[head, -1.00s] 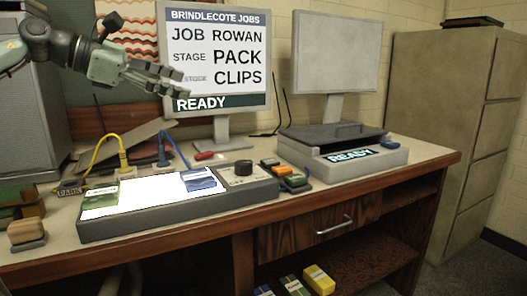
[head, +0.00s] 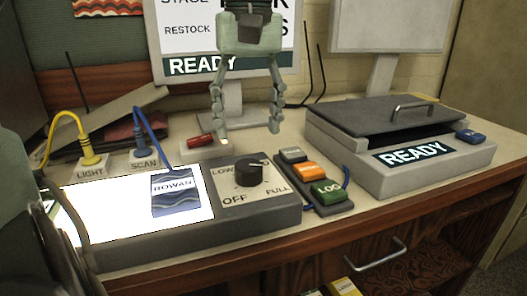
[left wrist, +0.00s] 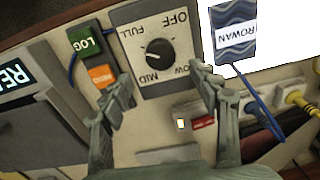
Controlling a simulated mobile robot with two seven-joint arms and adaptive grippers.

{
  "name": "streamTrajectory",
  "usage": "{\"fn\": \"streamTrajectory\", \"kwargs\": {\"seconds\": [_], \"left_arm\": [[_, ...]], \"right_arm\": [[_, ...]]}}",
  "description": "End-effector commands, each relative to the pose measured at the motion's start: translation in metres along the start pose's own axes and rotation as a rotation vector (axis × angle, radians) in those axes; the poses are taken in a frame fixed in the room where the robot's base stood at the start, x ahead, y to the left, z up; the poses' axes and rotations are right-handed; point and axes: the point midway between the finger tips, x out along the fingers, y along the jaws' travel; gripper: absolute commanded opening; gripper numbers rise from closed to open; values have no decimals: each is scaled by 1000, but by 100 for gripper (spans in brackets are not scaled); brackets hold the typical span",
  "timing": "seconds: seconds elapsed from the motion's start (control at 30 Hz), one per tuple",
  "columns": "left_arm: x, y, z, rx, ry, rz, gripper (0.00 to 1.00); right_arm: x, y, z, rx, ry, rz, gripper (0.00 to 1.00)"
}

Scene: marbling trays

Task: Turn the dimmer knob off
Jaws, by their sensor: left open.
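The dimmer knob (head: 250,172) is a round black knob on the light box's pale dial plate, marked LOW, OFF and FULL in the head view. In the left wrist view the knob (left wrist: 160,52) shows a light pointer mark, seemingly between FULL and MID. My left gripper (head: 247,134) points down, open and empty, above and slightly behind the knob. In the left wrist view its spread fingers (left wrist: 161,82) stand either side of the dial's lower part, apart from the knob. My right gripper is in neither view.
The lit panel (head: 105,201) with a blue ROWAN card (head: 175,192) lies left of the dial. A button strip (head: 318,198) with grey, orange and green LOG buttons is close on the right. A red object (head: 201,141) lies behind. A READY press (head: 400,172) stands farther right.

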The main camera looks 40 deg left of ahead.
Motion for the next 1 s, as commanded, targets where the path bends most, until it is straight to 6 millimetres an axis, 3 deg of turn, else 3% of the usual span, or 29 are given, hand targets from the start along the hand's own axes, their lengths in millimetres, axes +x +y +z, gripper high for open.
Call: {"fn": "streamTrajectory", "kwargs": {"seconds": [0.5, 0.83, 1.0], "left_arm": [[70, 0, 0, -2, -2, 0, 61], [75, 0, 0, -3, 0, 2, 61], [75, 0, 0, -3, -1, 2, 43]], "right_arm": [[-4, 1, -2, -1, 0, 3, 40], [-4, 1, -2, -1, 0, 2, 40], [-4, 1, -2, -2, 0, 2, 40]]}}
